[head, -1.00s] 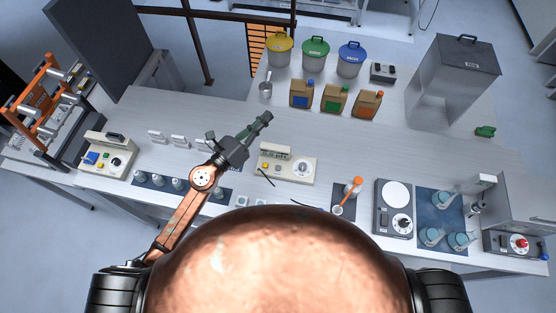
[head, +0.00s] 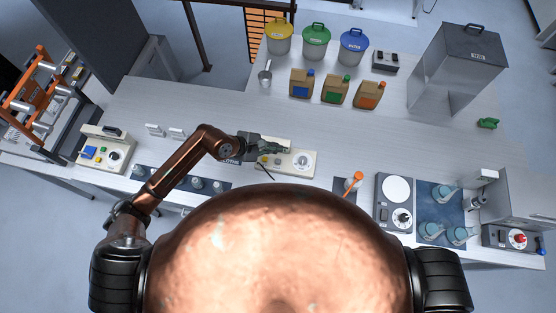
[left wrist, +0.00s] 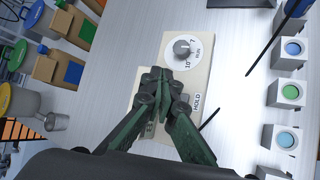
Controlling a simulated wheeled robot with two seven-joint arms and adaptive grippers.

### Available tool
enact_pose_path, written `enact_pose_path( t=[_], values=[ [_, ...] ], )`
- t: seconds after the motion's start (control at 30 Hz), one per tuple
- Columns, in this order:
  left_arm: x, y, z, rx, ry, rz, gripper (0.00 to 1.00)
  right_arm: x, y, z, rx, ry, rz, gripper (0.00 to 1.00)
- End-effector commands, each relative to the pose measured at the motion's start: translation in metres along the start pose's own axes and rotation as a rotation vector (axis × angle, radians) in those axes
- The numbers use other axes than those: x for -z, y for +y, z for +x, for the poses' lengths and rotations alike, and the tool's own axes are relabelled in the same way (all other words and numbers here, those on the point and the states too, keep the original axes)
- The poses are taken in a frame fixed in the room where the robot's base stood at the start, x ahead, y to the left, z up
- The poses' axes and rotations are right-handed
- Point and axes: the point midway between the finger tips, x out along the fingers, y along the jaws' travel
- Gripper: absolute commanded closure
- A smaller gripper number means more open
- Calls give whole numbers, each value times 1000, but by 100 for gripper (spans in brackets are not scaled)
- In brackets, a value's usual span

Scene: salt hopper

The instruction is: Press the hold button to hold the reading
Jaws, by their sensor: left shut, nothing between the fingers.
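The cream reading unit (head: 302,170) lies on the bench in the middle of the head view, with a round dial at its right end and a yellow button (head: 264,160) at its left. In the left wrist view the unit (left wrist: 203,78) shows its dial (left wrist: 185,48) and a HOLD label (left wrist: 196,104). The hold button itself cannot be made out there, as the fingers cover that part of the unit. My left gripper (head: 286,148) is shut and empty over the unit; it also shows in the left wrist view (left wrist: 161,74). Contact cannot be told. My right gripper is out of view.
A thin dark rod or cable (left wrist: 210,118) lies beside the unit. Small blocks with coloured tops (left wrist: 290,92) stand along one side. Jugs (head: 335,91) and lidded bins (head: 316,42) stand at the back. The bench between unit and jugs is clear.

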Motion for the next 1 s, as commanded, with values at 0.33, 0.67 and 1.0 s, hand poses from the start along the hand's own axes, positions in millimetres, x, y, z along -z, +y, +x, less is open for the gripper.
enact_pose_path(
  t=[0.33, 0.67, 1.0],
  values=[
    [12, -13, 17, 0, -1, -4, 100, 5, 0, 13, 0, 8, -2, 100],
    [36, -36, 50, 0, -1, -2, 100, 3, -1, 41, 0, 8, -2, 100],
    [44, -45, 62, -1, -2, -2, 100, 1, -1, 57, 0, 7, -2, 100]
  ],
)
